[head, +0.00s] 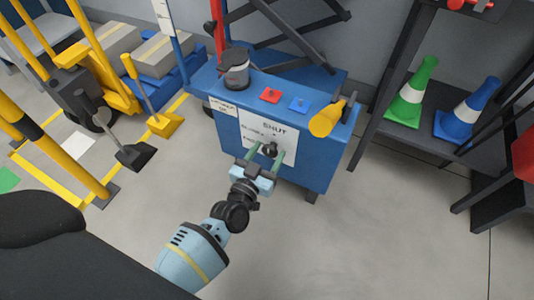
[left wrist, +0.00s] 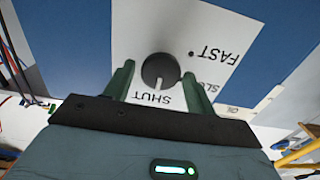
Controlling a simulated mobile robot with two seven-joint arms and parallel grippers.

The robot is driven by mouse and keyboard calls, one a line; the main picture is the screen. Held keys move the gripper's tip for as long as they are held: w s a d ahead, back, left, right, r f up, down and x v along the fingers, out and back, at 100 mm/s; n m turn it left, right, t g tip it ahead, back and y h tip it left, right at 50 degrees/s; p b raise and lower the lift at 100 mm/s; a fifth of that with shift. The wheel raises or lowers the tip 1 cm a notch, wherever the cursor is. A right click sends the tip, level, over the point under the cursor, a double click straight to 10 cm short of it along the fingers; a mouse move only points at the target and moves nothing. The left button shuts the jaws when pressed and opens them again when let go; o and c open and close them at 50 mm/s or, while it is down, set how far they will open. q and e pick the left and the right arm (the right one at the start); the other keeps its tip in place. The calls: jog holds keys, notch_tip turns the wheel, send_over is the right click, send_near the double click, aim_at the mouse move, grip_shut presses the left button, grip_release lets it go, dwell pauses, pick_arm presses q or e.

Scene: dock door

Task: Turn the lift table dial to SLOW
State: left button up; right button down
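The dial (head: 269,149) is a dark round knob on a white label panel (head: 287,143) on the front of the blue lift table (head: 314,166). In the left wrist view the dial (left wrist: 160,69) has a white mark pointing to the word SHUT. FAST is printed at upper right, and SLOW is partly hidden behind a finger. My left gripper (head: 266,155) is open at the panel, its green fingers on either side of the dial with gaps showing; in the left wrist view the gripper (left wrist: 158,73) looks empty. My right gripper is not in view.
A shelf with a green cone (head: 409,95) and a blue cone (head: 463,112) stands at right. The floor below is clear.

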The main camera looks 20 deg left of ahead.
pick_arm(q)
jog(key=c, duration=0.7)
jog(key=shift+c, duration=0.2)
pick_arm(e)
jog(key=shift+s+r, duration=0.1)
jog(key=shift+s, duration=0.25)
